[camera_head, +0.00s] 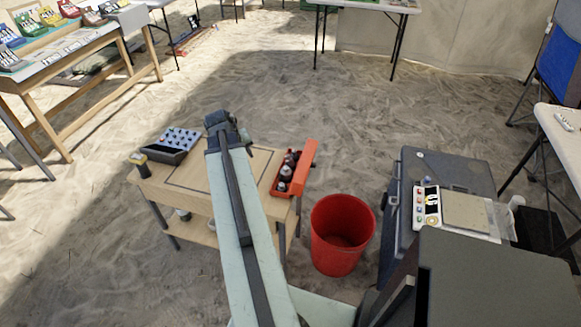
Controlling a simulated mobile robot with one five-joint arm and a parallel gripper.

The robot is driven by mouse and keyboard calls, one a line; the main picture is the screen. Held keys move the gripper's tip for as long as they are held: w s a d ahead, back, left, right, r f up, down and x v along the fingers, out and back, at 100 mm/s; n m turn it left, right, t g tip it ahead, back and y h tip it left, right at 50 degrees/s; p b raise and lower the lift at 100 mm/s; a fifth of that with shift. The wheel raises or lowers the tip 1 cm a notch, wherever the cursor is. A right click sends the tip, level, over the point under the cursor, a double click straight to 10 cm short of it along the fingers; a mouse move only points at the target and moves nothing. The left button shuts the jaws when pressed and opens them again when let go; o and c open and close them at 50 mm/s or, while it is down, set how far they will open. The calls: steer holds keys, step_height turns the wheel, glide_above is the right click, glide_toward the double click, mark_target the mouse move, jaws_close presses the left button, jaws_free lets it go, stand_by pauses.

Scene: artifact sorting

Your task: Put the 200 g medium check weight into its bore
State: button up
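A dark box (166,153) stands at the back left of a low wooden table, with a grey panel (180,137) carrying rows of small round dark spots. I cannot tell whether the spots are bores, weights or knobs. The 200 g check weight cannot be picked out at this size. My pale green arm reaches over the middle of the table. My gripper (228,128) is at its dark far end, to the right of the grey panel. Its fingers cannot be made out, so whether it is open or holding something is unclear.
A small black and yellow object (139,162) sits at the table's left corner. An open red toolbox (306,165) with bottles is at its right end. A red bucket (341,234) and a dark case (447,170) stand further right. Bare tabletop (188,178) shows left of my arm.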

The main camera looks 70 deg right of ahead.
steer(key=m+g+h, duration=0.1)
steer(key=m, duration=0.1)
glide_toward(287, 156)
steer(key=f, duration=0.1)
steer(key=b+x, duration=0.7)
steer(key=x, duration=0.1)
steer(key=shift+s+d+f+b, duration=0.1)
steer(key=shift+d+f+b, duration=0.1)
steer(key=shift+b, duration=0.15)
steer(key=shift+r, duration=0.25)
jaws_close()
